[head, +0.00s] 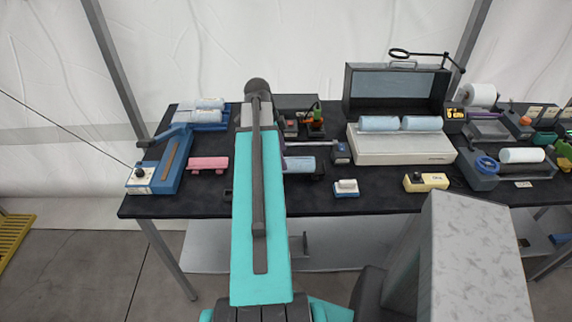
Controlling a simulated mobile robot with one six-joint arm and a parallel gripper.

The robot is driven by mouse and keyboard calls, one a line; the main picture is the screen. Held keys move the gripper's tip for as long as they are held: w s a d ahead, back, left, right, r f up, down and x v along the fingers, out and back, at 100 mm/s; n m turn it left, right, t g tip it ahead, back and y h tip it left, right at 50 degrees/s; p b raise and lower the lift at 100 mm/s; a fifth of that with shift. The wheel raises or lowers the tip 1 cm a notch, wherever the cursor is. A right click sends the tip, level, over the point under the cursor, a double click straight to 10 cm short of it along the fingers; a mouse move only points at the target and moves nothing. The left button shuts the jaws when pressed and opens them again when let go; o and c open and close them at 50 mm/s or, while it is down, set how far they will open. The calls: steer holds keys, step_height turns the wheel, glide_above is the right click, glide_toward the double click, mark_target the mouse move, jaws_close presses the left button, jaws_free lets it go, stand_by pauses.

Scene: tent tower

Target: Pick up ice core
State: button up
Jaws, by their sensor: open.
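Several pale blue cylinders look like ice cores. One core (300,164) lies mid-table on a dark holder, partly hidden behind my teal arm. Two more lie end to end, a left one (379,123) and a right one (421,123), on top of a white box. Others (208,103) rest on the blue device at the left. A whiter cylinder (522,155) lies on a grey device at the right. I cannot tell which one the task means. My arm reaches over the table and blocks the view of its own end, so my gripper does not show.
The black table (400,197) is crowded. A grey case (348,92) stands open behind the white box (400,148). Tent poles flank the table.

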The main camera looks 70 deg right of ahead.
steer(key=shift+p+x, duration=0.75)
steer(key=shift+x, duration=1.15)
steer(key=shift+r, duration=0.1)
steer(key=c, duration=1.6)
steer(key=shift+r, duration=0.1)
